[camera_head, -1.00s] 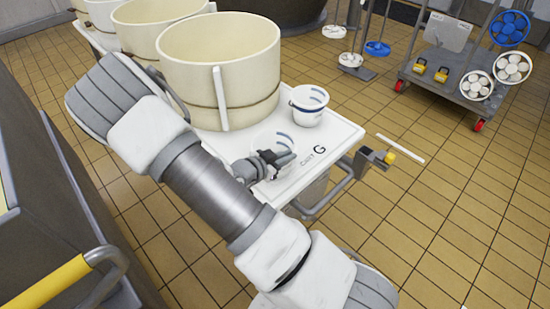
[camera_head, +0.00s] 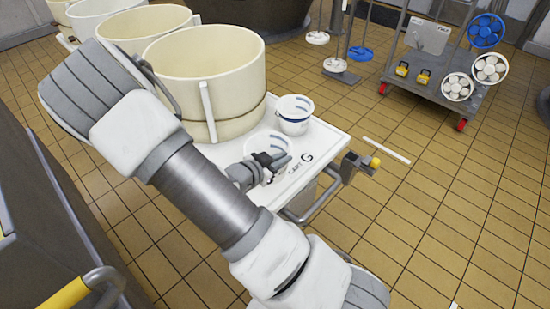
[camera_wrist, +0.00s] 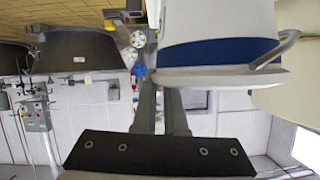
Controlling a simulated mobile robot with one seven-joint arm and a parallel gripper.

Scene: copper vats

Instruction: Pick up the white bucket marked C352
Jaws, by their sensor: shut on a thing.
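In the wrist view, a white bucket (camera_wrist: 220,22) with a blue band and a side handle fills the upper middle, beside my gripper's fingers (camera_wrist: 162,90). The mark C352 is not legible on either bucket.
The white cart top (camera_head: 325,140), lettered G, carries a large cream vat (camera_head: 225,75) close to the buckets. A grey trolley (camera_head: 430,85) with wheel-shaped items stands at the back right. Tiled floor to the right is mostly clear.

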